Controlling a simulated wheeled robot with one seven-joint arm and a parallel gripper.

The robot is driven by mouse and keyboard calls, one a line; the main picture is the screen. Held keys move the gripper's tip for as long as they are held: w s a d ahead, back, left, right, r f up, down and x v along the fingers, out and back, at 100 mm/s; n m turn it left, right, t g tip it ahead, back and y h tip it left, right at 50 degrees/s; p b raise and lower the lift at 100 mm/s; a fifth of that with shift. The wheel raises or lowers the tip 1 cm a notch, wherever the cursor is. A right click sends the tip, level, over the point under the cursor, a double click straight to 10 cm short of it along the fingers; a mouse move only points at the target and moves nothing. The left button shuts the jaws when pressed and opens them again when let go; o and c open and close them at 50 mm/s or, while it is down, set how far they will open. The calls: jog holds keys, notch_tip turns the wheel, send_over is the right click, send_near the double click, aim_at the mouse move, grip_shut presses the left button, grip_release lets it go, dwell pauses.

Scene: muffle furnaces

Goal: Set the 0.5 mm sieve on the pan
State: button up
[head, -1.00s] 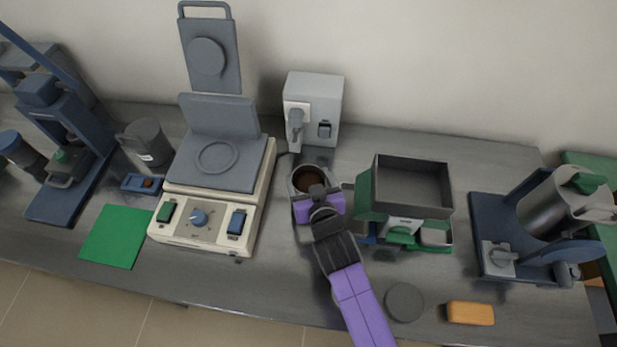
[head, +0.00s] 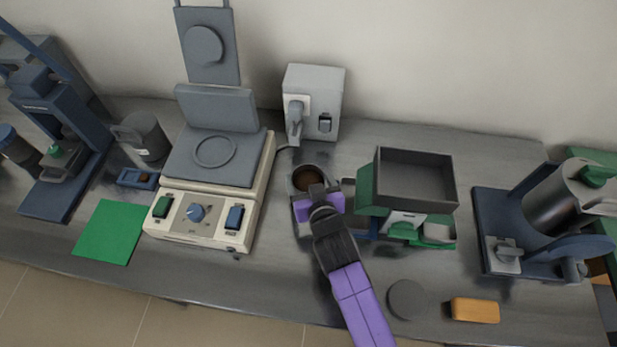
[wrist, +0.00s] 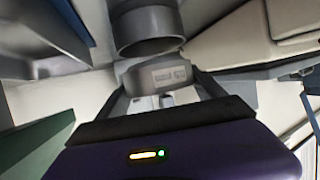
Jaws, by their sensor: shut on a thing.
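A round grey cup-like ring with a brown inside (head: 309,179) stands out at the front of my gripper (head: 318,198), in the middle of the bench. I take it for the sieve. In the wrist view the grey ring (wrist: 147,30) has a labelled grey block (wrist: 158,77) on its near side. My fingers are shut on that block; the label is too small to read. My gripper and arm hide what lies under the ring. I cannot make out the pan separately, nor whether the ring touches anything below.
A green machine with a dark open tray (head: 415,178) stands close on the right. A cream hotplate unit (head: 200,218) is on the left and a grey box (head: 314,102) behind. A grey disc (head: 407,299) and an orange block (head: 475,310) lie at the front right.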

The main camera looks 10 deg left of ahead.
jog(key=shift+f+b, duration=0.95)
dwell(0.6)
jog(key=o, duration=1.9)
jog(key=shift+r, duration=0.1)
jog(key=shift+r+p, duration=2.9)
jog(key=shift+r, duration=0.5)
